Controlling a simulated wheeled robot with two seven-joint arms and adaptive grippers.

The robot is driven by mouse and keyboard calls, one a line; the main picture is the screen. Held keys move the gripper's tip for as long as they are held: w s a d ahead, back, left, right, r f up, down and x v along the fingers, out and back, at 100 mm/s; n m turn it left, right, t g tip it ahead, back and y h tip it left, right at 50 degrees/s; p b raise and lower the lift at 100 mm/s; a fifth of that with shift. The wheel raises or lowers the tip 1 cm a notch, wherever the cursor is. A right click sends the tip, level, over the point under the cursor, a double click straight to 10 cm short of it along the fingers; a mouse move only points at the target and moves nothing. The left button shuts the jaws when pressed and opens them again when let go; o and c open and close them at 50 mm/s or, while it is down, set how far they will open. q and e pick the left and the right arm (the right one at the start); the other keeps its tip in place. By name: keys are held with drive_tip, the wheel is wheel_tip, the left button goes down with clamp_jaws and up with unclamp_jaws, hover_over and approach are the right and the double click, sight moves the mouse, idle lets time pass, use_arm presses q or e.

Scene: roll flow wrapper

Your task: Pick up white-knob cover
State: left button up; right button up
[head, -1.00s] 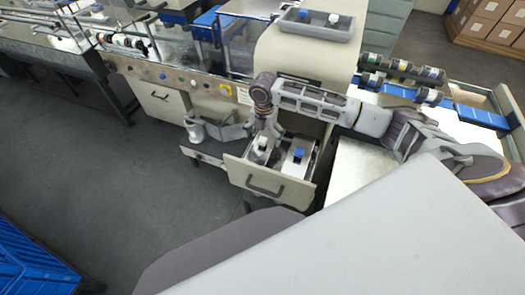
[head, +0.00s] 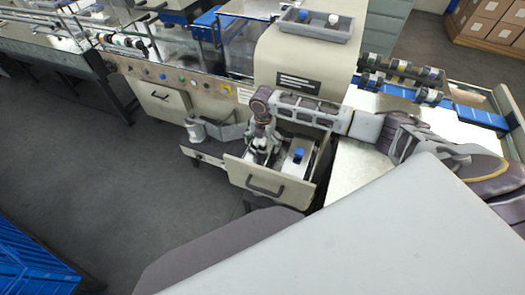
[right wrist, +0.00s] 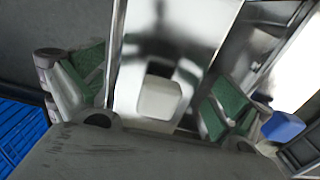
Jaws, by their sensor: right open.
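The white-knob cover (right wrist: 178,40) is a shiny metal plate seen from above in the right wrist view. Its white, block-shaped knob (right wrist: 160,98) stands up between the fingers. My right gripper (head: 263,155) is over the left part of the open drawer. In the right wrist view its green-padded fingers (right wrist: 155,88) are spread on either side of the knob, with gaps on both sides. In the head view the gripper hides most of this cover. My left gripper is not in view.
The open drawer (head: 262,184) also holds a cover with a blue knob (head: 299,155), right of my gripper; this knob shows in the right wrist view (right wrist: 283,127). Drawer walls stand close around. A grey tray (head: 316,31) with blue and white pieces sits on the machine.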

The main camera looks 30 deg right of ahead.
drive_tip(key=c, duration=2)
